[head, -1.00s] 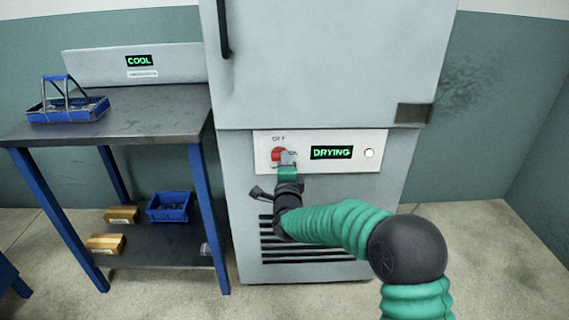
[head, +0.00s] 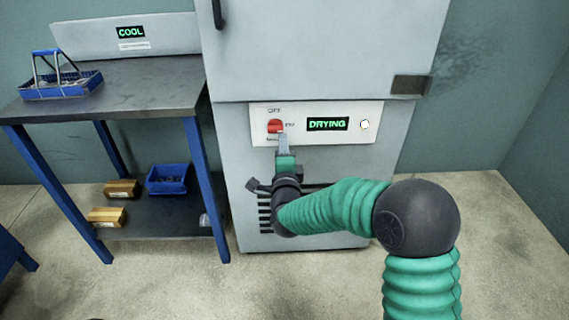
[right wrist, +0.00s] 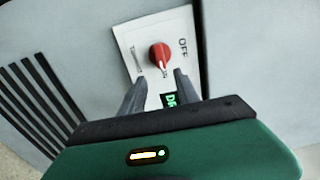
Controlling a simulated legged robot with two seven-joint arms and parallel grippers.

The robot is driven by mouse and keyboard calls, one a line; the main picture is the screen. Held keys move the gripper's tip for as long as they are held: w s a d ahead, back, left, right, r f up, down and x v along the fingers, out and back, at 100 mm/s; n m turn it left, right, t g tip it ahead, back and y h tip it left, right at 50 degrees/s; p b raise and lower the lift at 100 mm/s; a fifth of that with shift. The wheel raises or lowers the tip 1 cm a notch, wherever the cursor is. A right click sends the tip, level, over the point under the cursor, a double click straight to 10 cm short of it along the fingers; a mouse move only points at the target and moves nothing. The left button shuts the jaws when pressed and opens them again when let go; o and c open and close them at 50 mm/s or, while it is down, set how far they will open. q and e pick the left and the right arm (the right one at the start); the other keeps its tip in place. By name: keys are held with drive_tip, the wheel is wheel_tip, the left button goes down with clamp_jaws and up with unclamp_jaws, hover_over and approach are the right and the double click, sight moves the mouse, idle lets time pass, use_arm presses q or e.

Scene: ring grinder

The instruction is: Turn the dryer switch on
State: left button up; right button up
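The dryer switch is a red round knob (head: 275,126) on the white panel (head: 361,136) of the grey dryer. In the right wrist view the knob (right wrist: 159,56) has its white mark turned toward the display and away from "OFF". The green display (head: 328,124) reads "DRYING". My right gripper (head: 283,138) is just below the knob in the head view. In the right wrist view its fingers (right wrist: 158,84) are apart and empty, with the knob beyond their tips. My left gripper is out of view.
A dark bench (head: 150,84) with blue legs stands left of the dryer. It bears a blue basket (head: 62,86). Its lower shelf holds a blue bin (head: 168,180) and cardboard boxes (head: 106,217). A white round button (head: 365,124) is right of the display. Floor at right is clear.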

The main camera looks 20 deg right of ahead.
drive_tip(key=p+v, duration=0.1)
drive_tip(key=v, duration=0.9)
drive_tip(key=shift+p, duration=0.35)
